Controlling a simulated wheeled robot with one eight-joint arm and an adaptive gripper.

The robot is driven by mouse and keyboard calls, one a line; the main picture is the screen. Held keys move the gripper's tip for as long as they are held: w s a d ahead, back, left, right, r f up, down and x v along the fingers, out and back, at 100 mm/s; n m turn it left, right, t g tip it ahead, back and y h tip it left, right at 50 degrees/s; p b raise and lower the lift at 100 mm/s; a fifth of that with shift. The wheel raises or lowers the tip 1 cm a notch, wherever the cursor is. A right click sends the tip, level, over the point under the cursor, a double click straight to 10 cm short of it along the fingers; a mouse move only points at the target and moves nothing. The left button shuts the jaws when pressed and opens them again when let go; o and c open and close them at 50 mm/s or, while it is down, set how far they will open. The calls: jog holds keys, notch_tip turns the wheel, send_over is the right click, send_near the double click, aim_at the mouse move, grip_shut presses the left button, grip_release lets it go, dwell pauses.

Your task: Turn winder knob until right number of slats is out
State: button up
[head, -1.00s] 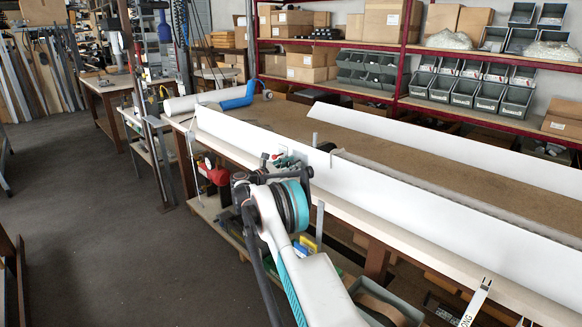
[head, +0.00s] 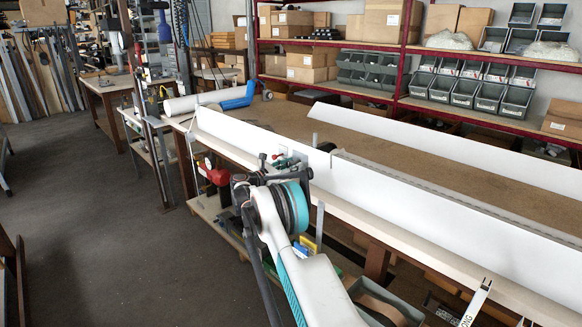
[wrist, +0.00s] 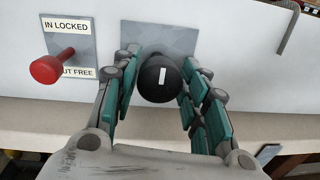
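The winder knob (wrist: 158,84) is a round black knob with a white mark, on a grey plate (wrist: 186,38) on the white panel in the wrist view. My gripper (wrist: 161,66) has its two teal-padded fingers on either side of the knob. Narrow gaps show between pads and knob, so the fingers look open around it. The white mark stands nearly upright, tilted slightly. In the head view my gripper (head: 284,168) is at the panel's front, and my arm hides the knob. A grey ribbed strip (head: 440,194) runs behind the panel; single slats cannot be told apart.
A red plunger knob (wrist: 47,69) sticks out left of the winder knob, by a label (wrist: 66,25) reading "IN LOCKED" and "OUT FREE". A grey bent rod (wrist: 289,30) is at upper right. The long white panel (head: 420,205) stands along the bench's front edge (head: 355,222).

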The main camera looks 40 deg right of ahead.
jog(key=shift+o, duration=0.3)
jog(key=shift+r, duration=0.1)
jog(key=shift+a, duration=0.15)
jog(key=a, duration=1.1)
jog(key=shift+a, duration=0.35)
jog(key=shift+r, duration=0.15)
jog(key=s+a+r+m+t+y, duration=0.2)
jog(key=s+a+r+m+y, duration=0.3)
jog(key=a+r, duration=0.5)
jog(key=s+a+r+m+t+y, duration=0.1)
jog(key=s+a+r+y, duration=0.1)
jog(key=s+a+r, duration=0.3)
jog(key=s+a+r+m+t+y, duration=0.1)
jog(key=s+a+r+m+y, duration=0.15)
jog(key=s, duration=0.45)
jog(key=s+a+f+m+t+y, duration=0.1)
jog(key=s+a+f+m+y, duration=0.1)
jog(key=s+a, duration=0.5)
jog(key=s+a+f+m+t+y, duration=0.1)
jog(key=s+a+f+m+y, duration=0.2)
jog(key=s+a, duration=0.4)
jog(key=s+a+f+m+y, duration=0.3)
jog(key=s+a, duration=0.4)
jog(key=s, duration=0.8)
jog(key=shift+a+t, duration=0.3)
jog(key=shift+t, duration=0.1)
